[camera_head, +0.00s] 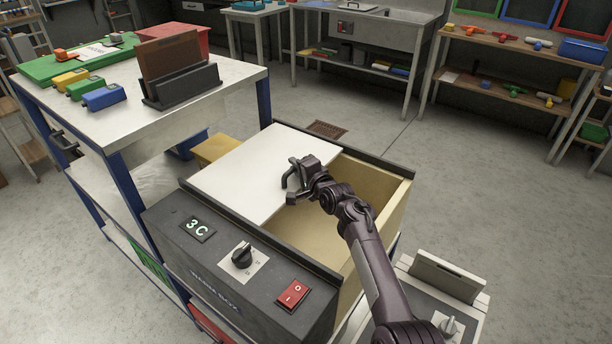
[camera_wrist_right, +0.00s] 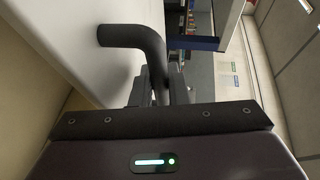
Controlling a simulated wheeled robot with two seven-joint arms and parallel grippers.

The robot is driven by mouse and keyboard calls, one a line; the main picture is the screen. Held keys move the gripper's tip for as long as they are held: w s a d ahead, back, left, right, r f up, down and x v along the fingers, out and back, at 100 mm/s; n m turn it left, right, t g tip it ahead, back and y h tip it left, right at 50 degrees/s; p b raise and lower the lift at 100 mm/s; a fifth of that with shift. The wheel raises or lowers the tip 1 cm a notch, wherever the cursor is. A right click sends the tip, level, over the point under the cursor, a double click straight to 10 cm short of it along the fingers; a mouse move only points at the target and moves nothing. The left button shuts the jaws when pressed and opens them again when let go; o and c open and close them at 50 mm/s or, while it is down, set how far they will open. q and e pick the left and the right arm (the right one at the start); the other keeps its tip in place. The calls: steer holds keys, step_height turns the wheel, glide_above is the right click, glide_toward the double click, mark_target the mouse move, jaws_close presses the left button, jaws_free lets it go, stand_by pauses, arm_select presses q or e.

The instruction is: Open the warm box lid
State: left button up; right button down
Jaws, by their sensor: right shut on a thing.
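The warm box (camera_head: 244,258) stands in front of me, with a dark control panel at its near side. Its white sliding lid (camera_head: 245,172) covers the left part of the top, and the right part is open to the tan inside (camera_head: 312,232). My right gripper (camera_head: 290,183) is at the lid's right edge, shut on a dark bent handle. In the right wrist view the handle (camera_wrist_right: 140,36) rises from the white lid (camera_wrist_right: 75,45) and passes down between the fingers (camera_wrist_right: 158,88). My left gripper is not in view.
The panel has a 3C display (camera_head: 197,229), a knob (camera_head: 242,256) and a red switch (camera_head: 292,294). A table (camera_head: 235,88) with colored blocks and a dark rack (camera_head: 182,86) stands at the left. A smaller box (camera_head: 445,290) stands at the lower right. Open floor lies beyond.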

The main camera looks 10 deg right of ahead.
steer(key=shift+a, duration=0.1)
steer(key=c, duration=1.7)
jaws_free()
steer(key=v, duration=0.7)
steer(key=shift+s+p, duration=0.35)
steer(key=shift+p, duration=0.1)
